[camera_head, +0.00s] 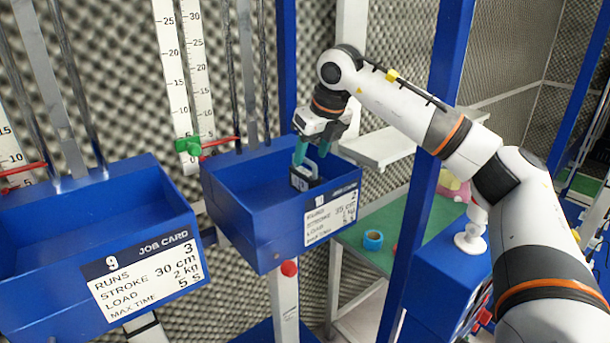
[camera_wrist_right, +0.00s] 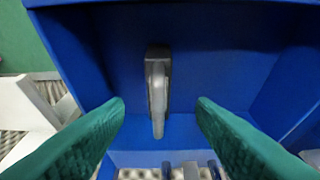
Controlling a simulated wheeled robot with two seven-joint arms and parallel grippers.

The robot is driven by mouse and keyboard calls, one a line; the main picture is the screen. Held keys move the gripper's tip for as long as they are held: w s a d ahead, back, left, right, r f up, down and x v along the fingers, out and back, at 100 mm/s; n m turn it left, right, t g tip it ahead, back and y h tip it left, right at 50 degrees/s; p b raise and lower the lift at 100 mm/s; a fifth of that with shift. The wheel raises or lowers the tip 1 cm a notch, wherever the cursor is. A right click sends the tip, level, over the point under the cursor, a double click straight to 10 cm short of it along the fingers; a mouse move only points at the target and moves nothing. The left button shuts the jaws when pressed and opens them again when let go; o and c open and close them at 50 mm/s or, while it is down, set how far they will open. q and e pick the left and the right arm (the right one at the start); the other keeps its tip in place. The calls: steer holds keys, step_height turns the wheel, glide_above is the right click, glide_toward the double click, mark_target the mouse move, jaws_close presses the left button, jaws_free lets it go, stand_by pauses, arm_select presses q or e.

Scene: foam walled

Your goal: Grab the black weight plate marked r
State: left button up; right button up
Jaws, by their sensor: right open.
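A dark weight with an upright grey handle stands inside the right blue bin; the weight (camera_head: 301,180) shows by the bin's front wall, with a small pale mark too small to read. In the right wrist view the weight's handle (camera_wrist_right: 157,85) stands upright between the fingers. My right gripper (camera_head: 311,158) points down into the bin, its teal fingers open on either side of the handle. In the wrist view the fingertips (camera_wrist_right: 160,104) show clear gaps to the handle. My left gripper is out of view.
The right blue bin (camera_head: 235,225) has raised walls and a job card close to the gripper. Another blue bin (camera_head: 60,250) at left looks empty. Rods and scales rise behind. A blue post (camera_head: 425,170) stands right, beside a green table (camera_head: 385,225) with a blue tape roll (camera_head: 373,240).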

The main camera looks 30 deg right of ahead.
mark_target(308, 160)
steer(key=p+x, duration=0.2)
steer(key=x, duration=0.2)
steer(key=shift+w+d+p, duration=0.1)
steer(key=shift+w+p, duration=0.1)
steer(key=shift+p, duration=0.15)
steer(key=shift+w+f, duration=0.1)
steer(key=shift+f, duration=0.3)
steer(key=shift+w+f, duration=0.1)
steer(key=shift+f, duration=0.25)
jaws_close()
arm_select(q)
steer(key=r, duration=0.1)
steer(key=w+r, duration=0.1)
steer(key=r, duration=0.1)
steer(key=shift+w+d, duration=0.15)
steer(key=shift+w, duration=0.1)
arm_select(e)
steer(key=shift+w+r, duration=0.15)
